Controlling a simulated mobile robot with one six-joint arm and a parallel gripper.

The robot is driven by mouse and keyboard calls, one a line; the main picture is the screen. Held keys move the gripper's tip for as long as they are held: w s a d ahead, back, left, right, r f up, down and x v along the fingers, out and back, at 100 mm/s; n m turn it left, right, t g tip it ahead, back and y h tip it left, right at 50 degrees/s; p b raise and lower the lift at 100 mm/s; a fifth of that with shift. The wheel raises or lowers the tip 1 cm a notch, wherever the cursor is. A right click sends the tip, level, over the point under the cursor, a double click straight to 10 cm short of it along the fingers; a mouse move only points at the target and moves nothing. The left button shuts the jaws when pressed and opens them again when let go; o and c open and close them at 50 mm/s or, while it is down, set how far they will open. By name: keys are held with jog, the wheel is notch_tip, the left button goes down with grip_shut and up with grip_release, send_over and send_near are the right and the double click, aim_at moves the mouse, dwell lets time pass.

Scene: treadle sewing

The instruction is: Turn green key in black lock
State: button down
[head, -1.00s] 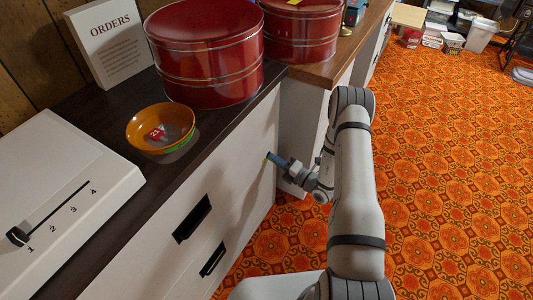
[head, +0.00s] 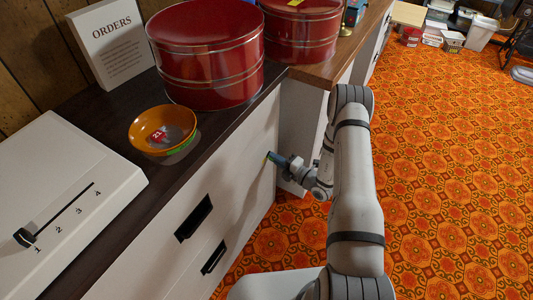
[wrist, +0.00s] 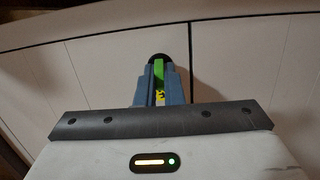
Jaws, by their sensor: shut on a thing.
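My gripper (head: 270,156) is at the upper right of the white cabinet front (head: 235,172), with its blue fingers pointing at the panel. In the wrist view my gripper (wrist: 158,70) is shut on the green key (wrist: 158,74), which lies between the two fingers. The black lock (wrist: 158,57) shows as a dark rounded shape just beyond the fingertips. The key's tip is hidden, and I cannot tell how far it sits in the lock. A small yellow mark shows lower down between the fingers.
Two black recessed handles (head: 193,218) are on the cabinet front, left of my gripper. Orange patterned carpet (head: 450,200) lies open to the right.

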jog(key=shift+r+m+g+p, duration=0.1)
jog(key=shift+m+g+p, duration=0.2)
jog(key=shift+m, duration=0.5)
jog(key=c, duration=1.5)
grip_release()
jog(key=shift+c, duration=0.3)
jog(key=v, duration=0.7)
jog(key=shift+w+d, duration=0.25)
jog(key=shift+w, duration=0.05)
